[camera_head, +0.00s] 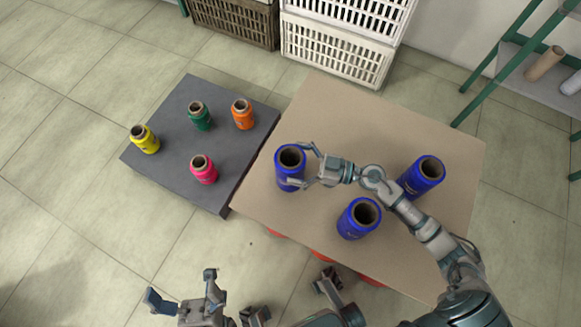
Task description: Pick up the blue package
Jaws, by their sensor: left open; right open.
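Three blue packages, spool-shaped with brown hollow cores, stand upright on the tan board: one at the left (289,170), one at the front middle (356,220) and one at the right (421,178). My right gripper (305,167) is open, its fingers beside and around the right side of the left blue package. Whether the fingers touch it I cannot tell. My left gripper (182,291) is open and empty over the floor at the bottom, away from the packages. My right arm passes between the front and right blue packages and hides part of the right one.
The tan board (330,110) has free room at the back. A dark grey platform (180,120) to its left holds yellow (145,141), green (200,118), orange (242,115) and pink (204,170) spools. White crates (335,50) stand behind; a green-framed shelf (500,75) stands at right.

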